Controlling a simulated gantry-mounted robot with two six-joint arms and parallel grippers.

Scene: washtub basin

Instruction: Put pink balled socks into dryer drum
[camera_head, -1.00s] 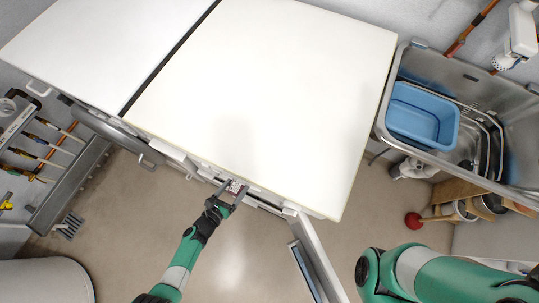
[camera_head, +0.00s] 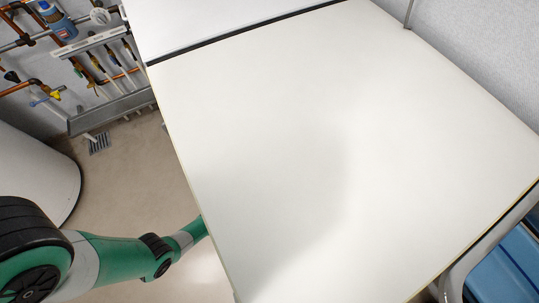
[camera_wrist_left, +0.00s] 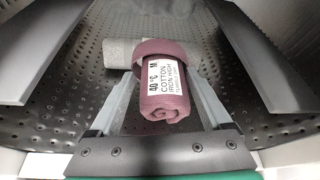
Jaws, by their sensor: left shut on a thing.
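The pink balled socks (camera_wrist_left: 164,104), dusky mauve with a white printed care label, sit between the fingers of my left gripper (camera_wrist_left: 163,78) in the left wrist view. The gripper is shut on them. They are inside the dryer drum (camera_wrist_left: 70,103), whose grey metal wall is full of small holes. I cannot tell whether the socks touch the drum wall. In the head view my left arm reaches under the edge of the white machine top (camera_head: 330,140), which hides the gripper, socks and drum. My right gripper is in neither view.
Dark grey drum paddles stand on the left (camera_wrist_left: 38,45) and right (camera_wrist_left: 262,55). A light grey rolled item (camera_wrist_left: 120,54) lies behind the socks. In the head view a white rounded appliance (camera_head: 35,170) stands at left, and a blue tub (camera_head: 510,265) shows at lower right.

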